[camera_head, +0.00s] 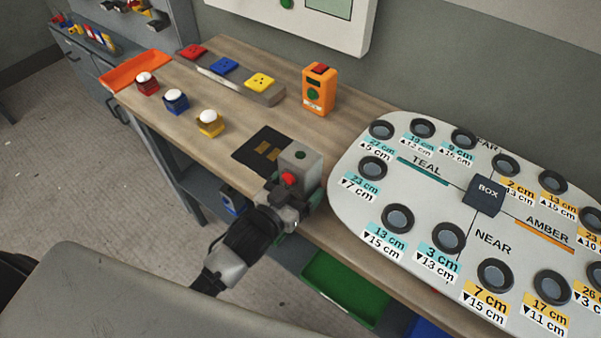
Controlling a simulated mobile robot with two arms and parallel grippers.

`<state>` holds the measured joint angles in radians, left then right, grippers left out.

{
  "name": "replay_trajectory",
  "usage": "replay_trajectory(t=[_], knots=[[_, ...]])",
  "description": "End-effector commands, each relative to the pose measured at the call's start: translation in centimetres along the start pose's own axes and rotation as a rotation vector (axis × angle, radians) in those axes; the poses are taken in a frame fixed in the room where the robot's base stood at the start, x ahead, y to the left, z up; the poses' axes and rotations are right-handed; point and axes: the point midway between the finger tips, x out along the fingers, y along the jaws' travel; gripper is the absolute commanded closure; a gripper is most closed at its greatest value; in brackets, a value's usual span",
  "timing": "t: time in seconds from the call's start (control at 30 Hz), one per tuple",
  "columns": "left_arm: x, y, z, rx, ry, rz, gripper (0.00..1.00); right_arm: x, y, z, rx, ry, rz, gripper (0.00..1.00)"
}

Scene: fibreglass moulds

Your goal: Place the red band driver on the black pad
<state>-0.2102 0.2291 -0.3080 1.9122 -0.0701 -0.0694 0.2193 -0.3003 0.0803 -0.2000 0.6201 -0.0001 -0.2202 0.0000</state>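The black pad (247,153) lies flat on the wooden bench, left of a grey block. It is dark with two tan patches, and no driver shows on it. One of my grippers (296,200), on an arm that comes in from the lower left, is at the bench's front edge, just in front of the pad. It overlaps the grey block (300,156), which has a green dot, and a red round part (289,179). Its fingertips are hidden, so I cannot tell what it holds. I cannot pick out the red band driver for sure. My other gripper is not in view.
Red (147,88), blue (175,104) and yellow (211,127) blocks with white tops stand along the bench. An orange tray (136,70) and an orange box (318,90) are behind. A large labelled board (370,215) with round holes fills the right.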

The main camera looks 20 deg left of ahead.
Motion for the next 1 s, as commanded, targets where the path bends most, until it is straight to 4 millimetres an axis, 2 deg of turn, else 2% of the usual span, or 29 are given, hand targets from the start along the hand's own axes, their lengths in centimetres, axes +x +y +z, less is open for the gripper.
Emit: replay_trajectory(t=[0.27, 0.63, 0.87, 1.0], knots=[[0.6, 0.0, 0.1, 0.000, -0.001, 0.000, 0.13, -0.1, 0.0, 0.0, 0.000, 0.000, 0.000, 0.57], [0.5, 0.0, -0.1, 0.000, 0.002, 0.000, 0.65, -0.1, 0.0, 0.0, 0.000, 0.000, 0.000, 0.57], [0.6, 0.0, -0.4, 0.001, 0.004, 0.000, 0.65, -0.1, 0.0, 0.0, 0.000, 0.000, 0.000, 0.57], [0.6, 0.0, -2.4, 0.002, 0.007, 0.001, 0.65, 0.0, 0.0, 0.0, 0.000, 0.000, 0.000, 0.57]])
